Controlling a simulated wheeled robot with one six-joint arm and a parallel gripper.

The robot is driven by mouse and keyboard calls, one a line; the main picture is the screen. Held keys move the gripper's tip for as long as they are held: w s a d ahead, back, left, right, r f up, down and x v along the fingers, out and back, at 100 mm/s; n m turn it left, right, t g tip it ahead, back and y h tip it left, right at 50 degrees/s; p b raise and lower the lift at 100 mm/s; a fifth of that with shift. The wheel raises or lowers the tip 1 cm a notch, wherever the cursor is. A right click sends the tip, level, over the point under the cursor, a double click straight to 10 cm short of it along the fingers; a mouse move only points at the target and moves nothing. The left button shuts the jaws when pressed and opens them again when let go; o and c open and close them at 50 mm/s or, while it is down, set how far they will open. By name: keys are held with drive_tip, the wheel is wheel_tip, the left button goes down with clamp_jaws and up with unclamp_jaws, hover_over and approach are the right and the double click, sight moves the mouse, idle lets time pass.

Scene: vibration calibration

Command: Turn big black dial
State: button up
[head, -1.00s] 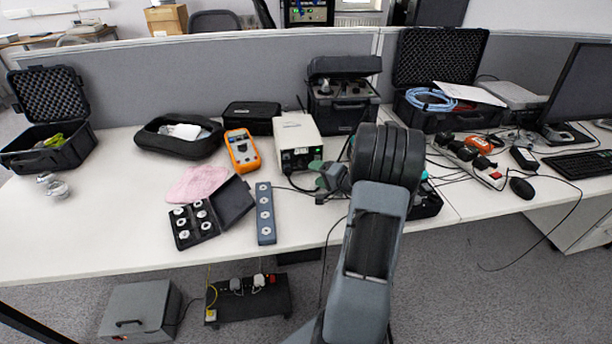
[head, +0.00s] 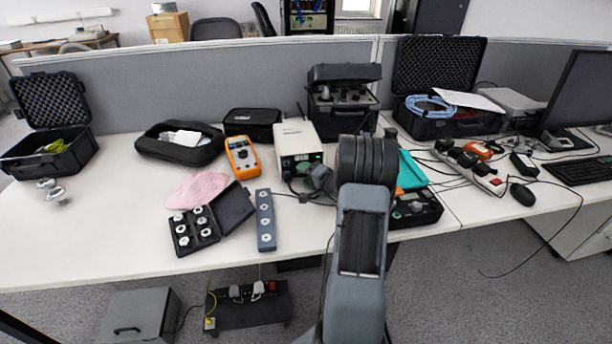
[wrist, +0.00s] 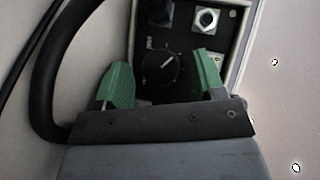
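The big black dial (wrist: 162,68) with a white pointer line is on the dark front panel of an instrument, seen in the wrist view. My gripper (wrist: 163,80) is open, with one green fingertip to the left of the dial and one to the right. Both fingertips show gaps to the dial. I cannot tell how far the fingers are from the panel in depth. In the head view the beige instrument box (head: 296,137) stands mid-table, its lower front partly covered by my wrist, and the dial cannot be made out.
A thick black cable (wrist: 45,80) curves along the left in the wrist view. An orange multimeter (head: 242,155) and a blue-grey block (head: 265,220) stand left of the instrument. A black case (head: 343,103) is behind it, and a teal object (head: 411,170) lies to the right.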

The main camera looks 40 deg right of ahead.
drive_tip(key=c, duration=0.9)
drive_tip(key=shift+o, duration=0.2)
drive_tip(key=shift+f+b, duration=0.3)
drive_tip(key=shift+b, duration=0.55)
drive_tip(key=shift+r+m+t+b, duration=0.1)
drive_tip(key=shift+m+t+b, duration=0.25)
drive_tip(key=shift+b, duration=0.3)
drive_tip(key=shift+r, duration=0.1)
drive_tip(key=o, duration=0.9)
drive_tip(key=shift+r, duration=0.1)
drive_tip(key=shift+v, duration=3.75)
